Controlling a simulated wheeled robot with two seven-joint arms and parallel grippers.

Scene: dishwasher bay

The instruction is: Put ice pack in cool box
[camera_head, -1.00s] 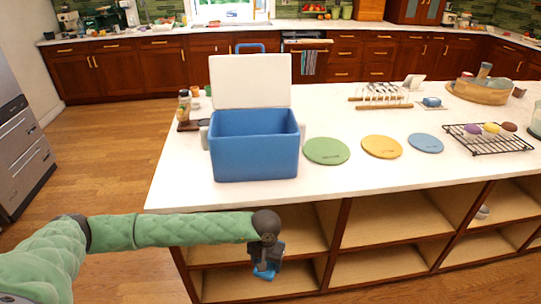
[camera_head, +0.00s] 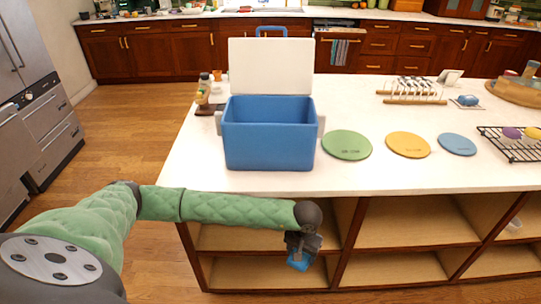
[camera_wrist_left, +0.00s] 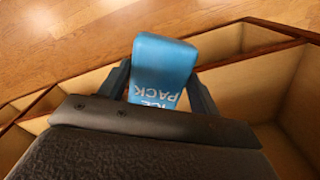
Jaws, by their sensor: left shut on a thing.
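The blue ice pack (camera_wrist_left: 160,68) is held between the two fingers of my left gripper (camera_wrist_left: 160,85), with its printed lettering facing the wrist camera. In the head view the ice pack (camera_head: 300,260) hangs below my left gripper (camera_head: 301,246), in front of the island's open shelves and lower than the countertop. The blue cool box (camera_head: 269,140) stands on the island near its front left, with its white lid (camera_head: 270,66) raised upright at the back. Its inner floor is hidden by the front wall. My right gripper is not in view.
The white countertop (camera_head: 380,178) has a front edge above the gripper. Green (camera_head: 346,145), orange (camera_head: 408,145) and blue (camera_head: 457,144) round mats lie right of the box. Jars (camera_head: 205,88) stand at its left. Wooden shelves (camera_head: 400,225) sit below. A wire rack (camera_head: 510,145) is at right.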

